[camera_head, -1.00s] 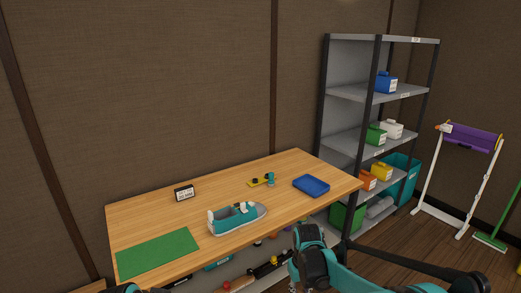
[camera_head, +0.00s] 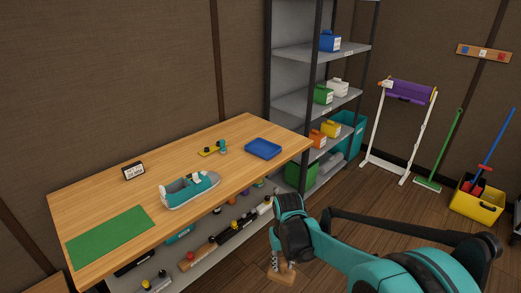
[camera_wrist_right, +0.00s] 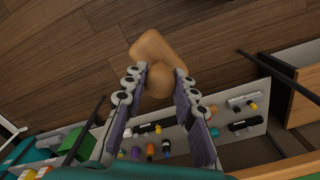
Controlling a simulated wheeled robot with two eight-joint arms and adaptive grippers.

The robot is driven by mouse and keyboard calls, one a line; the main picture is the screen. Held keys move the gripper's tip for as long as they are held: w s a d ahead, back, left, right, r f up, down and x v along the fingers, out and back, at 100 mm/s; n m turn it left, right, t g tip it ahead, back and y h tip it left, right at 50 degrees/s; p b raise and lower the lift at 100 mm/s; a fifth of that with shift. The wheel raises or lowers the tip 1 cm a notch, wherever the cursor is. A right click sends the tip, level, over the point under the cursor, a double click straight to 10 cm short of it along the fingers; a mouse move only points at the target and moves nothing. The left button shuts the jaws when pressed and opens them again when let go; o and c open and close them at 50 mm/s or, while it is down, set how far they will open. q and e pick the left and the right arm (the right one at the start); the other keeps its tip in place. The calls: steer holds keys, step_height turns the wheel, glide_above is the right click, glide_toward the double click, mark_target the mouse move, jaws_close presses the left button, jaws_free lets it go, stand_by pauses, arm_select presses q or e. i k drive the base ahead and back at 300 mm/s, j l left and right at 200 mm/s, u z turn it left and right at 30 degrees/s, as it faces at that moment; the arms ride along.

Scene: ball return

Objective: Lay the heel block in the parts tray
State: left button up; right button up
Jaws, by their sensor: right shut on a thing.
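The heel block (camera_head: 284,276), a tan wooden piece, is held in my right gripper (camera_head: 283,262), low beside the front right of the workbench and above the floor. In the right wrist view, the block (camera_wrist_right: 155,48) has a flat plate and a rounded knob, and the fingers of the right gripper (camera_wrist_right: 164,86) are shut on the knob. The parts tray (camera_head: 263,149) looks to be the shallow blue tray at the right end of the bench; it appears empty. My left gripper is out of view.
On the workbench (camera_head: 100,198) are a teal-grey shoe (camera_head: 188,190), a green mat (camera_head: 110,236), a small sign (camera_head: 133,171) and a yellow tool (camera_head: 209,151). A lower shelf holds several tools. A storage rack (camera_head: 300,105) stands behind the bench's right end.

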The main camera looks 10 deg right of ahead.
mark_target(263, 150)
steer(key=i+l, duration=0.2)
steer(key=i+l+u, duration=0.15)
steer(key=l, duration=0.25)
steer(key=i+l, duration=0.25)
steer(key=i+l+u, duration=0.1)
steer(key=l, duration=0.3)
steer(key=i+l+u, duration=0.1)
steer(key=i+l, duration=0.3)
steer(key=l, duration=0.35)
steer(key=j+u, duration=0.05)
